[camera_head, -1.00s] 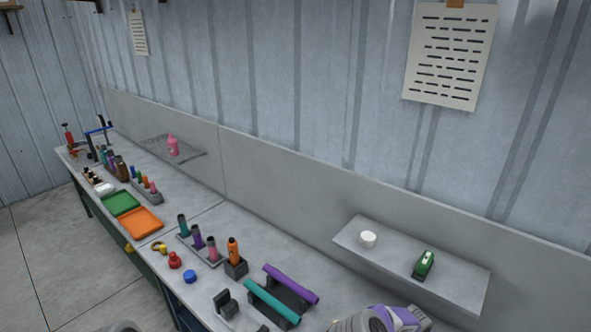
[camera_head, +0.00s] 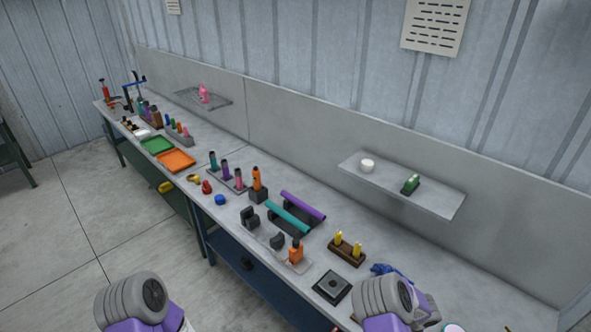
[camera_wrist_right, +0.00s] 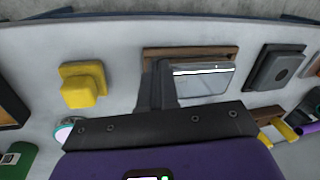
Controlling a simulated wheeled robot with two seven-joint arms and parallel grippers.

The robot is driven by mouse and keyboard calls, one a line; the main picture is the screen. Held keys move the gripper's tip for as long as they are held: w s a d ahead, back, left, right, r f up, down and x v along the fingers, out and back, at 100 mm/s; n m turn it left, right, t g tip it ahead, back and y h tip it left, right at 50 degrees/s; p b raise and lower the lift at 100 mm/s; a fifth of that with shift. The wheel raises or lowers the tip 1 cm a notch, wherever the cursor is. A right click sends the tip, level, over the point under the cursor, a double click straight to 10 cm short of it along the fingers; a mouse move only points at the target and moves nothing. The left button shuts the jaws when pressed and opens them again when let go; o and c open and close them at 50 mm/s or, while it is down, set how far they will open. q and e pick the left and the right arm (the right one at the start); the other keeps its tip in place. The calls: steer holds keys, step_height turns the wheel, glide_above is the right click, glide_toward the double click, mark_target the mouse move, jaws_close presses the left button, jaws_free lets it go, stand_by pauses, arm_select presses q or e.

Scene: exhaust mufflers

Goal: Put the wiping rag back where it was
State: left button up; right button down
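A crumpled blue thing (camera_head: 386,269), possibly the wiping rag, lies on the bench behind my right forearm in the head view. A grey metallic piece on a wooden block (camera_wrist_right: 205,75) is just beside and behind the fingers; contact cannot be told. My left forearm shows at lower left in the head view, but its gripper is out of frame.
Near the right arm are a black square plate (camera_head: 332,287), a brown block with yellow pegs (camera_head: 347,248) and an orange bottle (camera_head: 296,252). A yellow block (camera_wrist_right: 83,86) is left of the fingers. A wall shelf (camera_head: 440,196) overhangs the bench.

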steer(key=shift+s+a+f+t, duration=0.1)
steer(key=shift+a+f+t, duration=0.2)
steer(key=shift+a+f, duration=0.35)
steer(key=s+a+f+t+y, duration=0.1)
steer(key=s+a+f+t, duration=0.15)
steer(key=s+a, duration=0.65)
steer(key=s+a+r+n+g+y, duration=0.1)
steer(key=s+a+r+n+g, duration=0.3)
steer(key=s+a, duration=0.8)
arm_select(q)
step_height(320, 180, down, 19)
steer(key=s+b, duration=0.1)
steer(key=b, duration=1.8)
steer(key=shift+f+b, duration=0.15)
steer(key=shift+b, duration=0.15)
arm_select(e)
step_height(320, 180, down, 19)
steer(key=shift+d, duration=0.1)
